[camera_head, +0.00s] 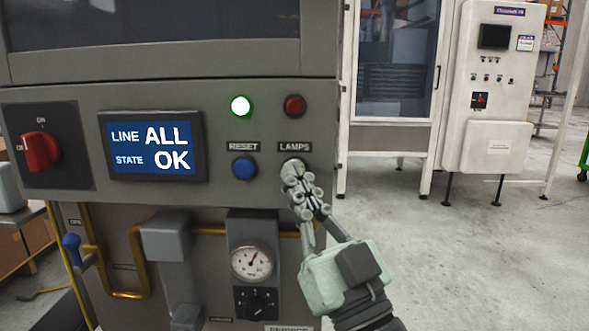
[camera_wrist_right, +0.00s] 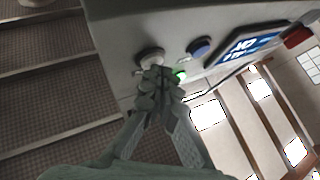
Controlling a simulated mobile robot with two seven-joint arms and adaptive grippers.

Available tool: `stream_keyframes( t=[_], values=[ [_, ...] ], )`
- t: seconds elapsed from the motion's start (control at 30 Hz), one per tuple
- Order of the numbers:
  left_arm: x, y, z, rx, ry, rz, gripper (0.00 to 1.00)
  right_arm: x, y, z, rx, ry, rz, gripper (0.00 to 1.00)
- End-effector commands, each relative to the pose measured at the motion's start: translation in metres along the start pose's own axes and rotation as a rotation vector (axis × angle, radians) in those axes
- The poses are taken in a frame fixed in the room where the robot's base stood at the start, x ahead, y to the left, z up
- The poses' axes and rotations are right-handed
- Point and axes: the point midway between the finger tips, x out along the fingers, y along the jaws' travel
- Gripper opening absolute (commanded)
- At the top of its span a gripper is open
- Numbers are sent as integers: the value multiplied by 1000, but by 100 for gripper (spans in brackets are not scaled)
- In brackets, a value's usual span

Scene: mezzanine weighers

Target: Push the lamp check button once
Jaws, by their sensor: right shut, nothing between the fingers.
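The lamp check button (camera_head: 291,163) is a pale round button under the LAMPS label on the grey machine panel. My right gripper (camera_head: 297,178) is shut and empty, its fingertips in front of the button and covering most of it in the head view. In the right wrist view the pale button (camera_wrist_right: 150,57) shows just beyond the tips of the right gripper (camera_wrist_right: 157,76). I cannot tell whether the tips touch it or whether it is pressed in. My left gripper is not in view.
Left of it is a blue RESET button (camera_head: 243,168). Above are a lit green lamp (camera_head: 241,106) and a dark red lamp (camera_head: 293,106). The display (camera_head: 153,146) reads LINE ALL, STATE OK. A red rotary switch (camera_head: 40,151) is far left, a gauge (camera_head: 251,262) below.

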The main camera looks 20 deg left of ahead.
Motion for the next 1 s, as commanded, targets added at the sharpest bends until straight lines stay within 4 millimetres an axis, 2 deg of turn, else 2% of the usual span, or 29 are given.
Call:
stream_keyframes(
  t=[0.63, 1.0],
  values=[
    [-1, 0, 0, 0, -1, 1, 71, 3, 2, 2, 0, 0, 0, 0],
    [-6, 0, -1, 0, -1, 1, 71, -9, -6, -6, 1, -1, 1, 0]
  ],
)
